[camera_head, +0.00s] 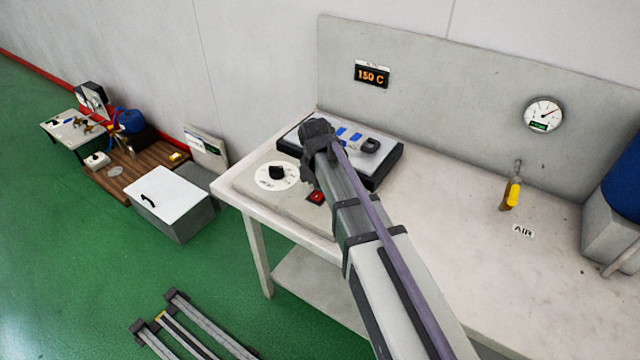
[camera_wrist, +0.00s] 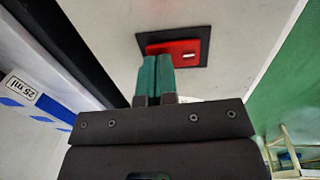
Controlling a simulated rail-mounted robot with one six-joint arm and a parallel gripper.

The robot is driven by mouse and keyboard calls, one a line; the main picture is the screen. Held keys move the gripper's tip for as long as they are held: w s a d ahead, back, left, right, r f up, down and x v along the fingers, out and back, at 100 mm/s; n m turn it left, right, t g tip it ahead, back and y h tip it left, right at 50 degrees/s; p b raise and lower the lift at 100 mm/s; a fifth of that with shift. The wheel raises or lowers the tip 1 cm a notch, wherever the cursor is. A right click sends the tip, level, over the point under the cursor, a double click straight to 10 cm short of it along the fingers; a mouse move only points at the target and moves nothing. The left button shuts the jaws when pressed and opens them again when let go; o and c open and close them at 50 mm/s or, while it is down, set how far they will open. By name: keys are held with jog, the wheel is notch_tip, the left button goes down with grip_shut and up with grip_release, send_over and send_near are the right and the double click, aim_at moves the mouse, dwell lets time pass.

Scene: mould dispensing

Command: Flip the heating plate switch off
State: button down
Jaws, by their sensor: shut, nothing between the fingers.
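The red switch (camera_head: 316,197) sits on the front panel of the control box on the bench, right of a round dial (camera_head: 277,174). In the wrist view the red switch (camera_wrist: 185,49) sits in a dark square frame with a small white mark at its right end. My gripper (camera_wrist: 153,62) has its two green fingers shut together and empty. Their tips are at the lower edge of the switch in that view; I cannot tell whether they touch it. In the head view the wrist hides the fingers. The dark-edged heating plate (camera_head: 390,168) stands behind the switch.
A wall display (camera_head: 372,75) reads 150 C. Blue-marked parts and a dark block lie on the plate. A gauge (camera_head: 543,115) and a yellow-handled air valve (camera_head: 511,192) are on the right. The bench top (camera_head: 450,190) between is clear. A white-lidded box (camera_head: 172,198) stands left on the floor.

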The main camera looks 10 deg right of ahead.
jog(key=shift+w+f+b, duration=0.1)
jog(key=shift+f+b, duration=0.35)
jog(key=shift+b, duration=0.05)
jog(key=shift+r, duration=0.3)
jog(key=shift+s+p, duration=0.2)
jog(key=shift+p, duration=0.1)
jog(key=shift+s+a+r, duration=0.2)
jog(key=shift+s+a, duration=0.25)
jog(key=shift+a, duration=0.05)
